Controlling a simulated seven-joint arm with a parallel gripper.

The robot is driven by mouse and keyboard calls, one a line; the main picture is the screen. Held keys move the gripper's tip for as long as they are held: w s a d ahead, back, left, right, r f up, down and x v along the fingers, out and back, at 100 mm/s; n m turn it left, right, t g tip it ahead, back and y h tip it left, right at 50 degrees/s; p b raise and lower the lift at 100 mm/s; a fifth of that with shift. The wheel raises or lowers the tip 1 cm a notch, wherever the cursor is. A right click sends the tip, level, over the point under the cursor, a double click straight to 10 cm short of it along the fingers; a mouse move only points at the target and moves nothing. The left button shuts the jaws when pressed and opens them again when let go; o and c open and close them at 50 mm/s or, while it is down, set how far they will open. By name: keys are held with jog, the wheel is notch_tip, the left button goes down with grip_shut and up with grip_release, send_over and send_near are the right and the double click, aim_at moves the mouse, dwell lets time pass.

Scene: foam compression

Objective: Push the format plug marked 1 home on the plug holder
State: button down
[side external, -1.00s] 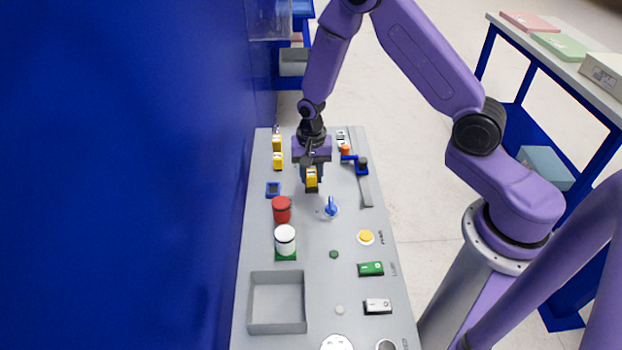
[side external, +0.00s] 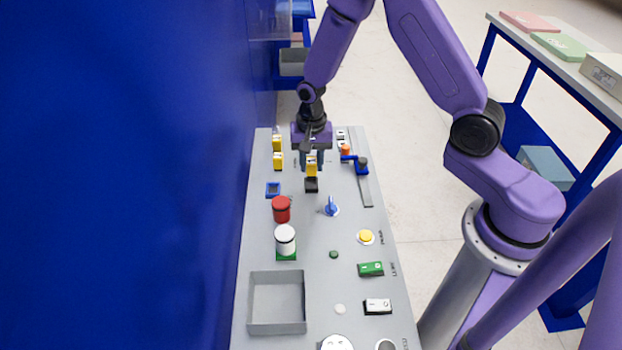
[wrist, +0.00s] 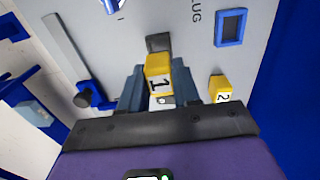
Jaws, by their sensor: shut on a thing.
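The yellow plug marked 1 (wrist: 158,76) sits between the grey-blue fingers of my gripper (wrist: 160,92) in the wrist view. My gripper (side external: 311,163) is shut on this plug (side external: 311,168) in the side view. The black plug holder (side external: 311,186) shows just below the plug there and as a dark block (wrist: 158,43) past the plug's end in the wrist view. The plug appears in line with the holder. I cannot tell whether they touch, as the plug hides part of the holder.
A yellow plug marked 2 (wrist: 220,89) stands beside my gripper. A blue square frame (side external: 273,189), a red cylinder (side external: 281,210), a blue knob (side external: 331,206) and a blue-handled lever (side external: 361,165) are near. A grey tray (side external: 249,302) lies at the front.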

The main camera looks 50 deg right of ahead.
dwell(0.3)
jog(key=w+a+r, duration=0.4)
jog(key=w+a, duration=0.2)
jog(key=a, duration=0.2)
jog(key=shift+f, duration=3.05)
jog(key=shift+f, duration=0.9)
jog(key=c, duration=0.7)
grip_release()
jog(key=shift+c, duration=0.2)
